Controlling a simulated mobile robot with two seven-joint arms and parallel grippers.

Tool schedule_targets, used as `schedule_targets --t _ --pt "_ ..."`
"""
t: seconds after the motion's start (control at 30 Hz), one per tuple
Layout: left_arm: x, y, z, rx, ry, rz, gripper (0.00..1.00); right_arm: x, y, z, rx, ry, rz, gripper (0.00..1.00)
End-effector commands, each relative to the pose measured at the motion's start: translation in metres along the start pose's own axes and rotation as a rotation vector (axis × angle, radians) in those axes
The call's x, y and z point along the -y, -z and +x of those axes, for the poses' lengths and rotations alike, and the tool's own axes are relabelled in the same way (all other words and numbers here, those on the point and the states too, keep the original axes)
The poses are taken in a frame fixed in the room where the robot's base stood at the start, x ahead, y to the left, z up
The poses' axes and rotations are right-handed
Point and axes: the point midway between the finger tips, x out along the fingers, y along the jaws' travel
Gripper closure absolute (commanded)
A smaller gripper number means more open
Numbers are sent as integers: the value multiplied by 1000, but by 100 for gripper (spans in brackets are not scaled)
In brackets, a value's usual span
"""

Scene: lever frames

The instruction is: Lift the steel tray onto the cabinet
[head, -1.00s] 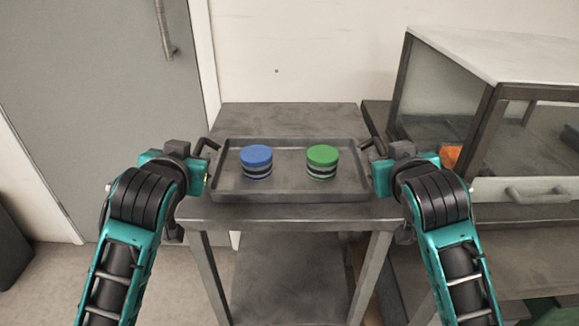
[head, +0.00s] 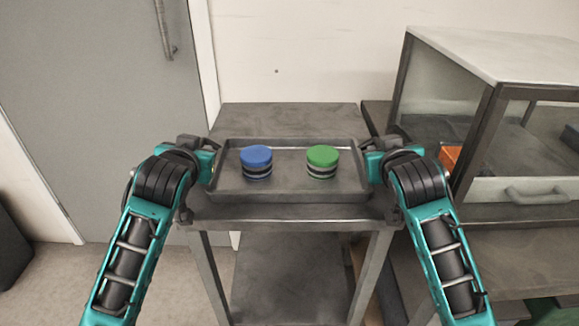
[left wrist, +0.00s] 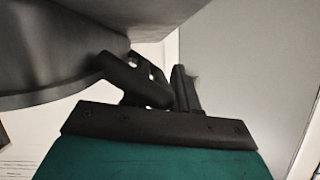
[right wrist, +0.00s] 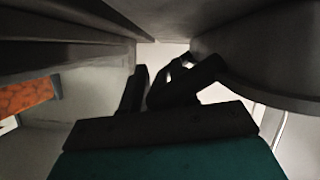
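The steel tray (head: 291,196) lies flat on a grey metal table, with a blue-lidded stack (head: 257,163) and a green-lidded stack (head: 322,162) standing in it. The cabinet (head: 484,55), with a white top and glass front, stands to the right. My left gripper (head: 205,145) is at the tray's left end; the left wrist view shows its dark handle (left wrist: 135,82) beside a finger. My right gripper (head: 377,146) is at the right end, beside the other handle (right wrist: 190,82). The handles partly hide the fingers, so their closure is unclear.
The table (head: 290,113) has bare top behind the tray and a lower shelf (head: 291,275). The cabinet's side is close to my right arm. An orange object (head: 450,157) is seen at the cabinet. A grey door (head: 95,110) is at the left.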

Motion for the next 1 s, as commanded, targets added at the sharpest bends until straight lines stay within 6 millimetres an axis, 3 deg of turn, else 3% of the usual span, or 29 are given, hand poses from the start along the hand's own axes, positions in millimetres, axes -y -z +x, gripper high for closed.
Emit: schedule_targets --t 0.3,1.0 --pt "0 0 0 0 0 0 100 0 0 0 1 0 0 100" --pt "1 4 -2 -4 1 0 100 -1 4 -2 -3 -1 0 100"
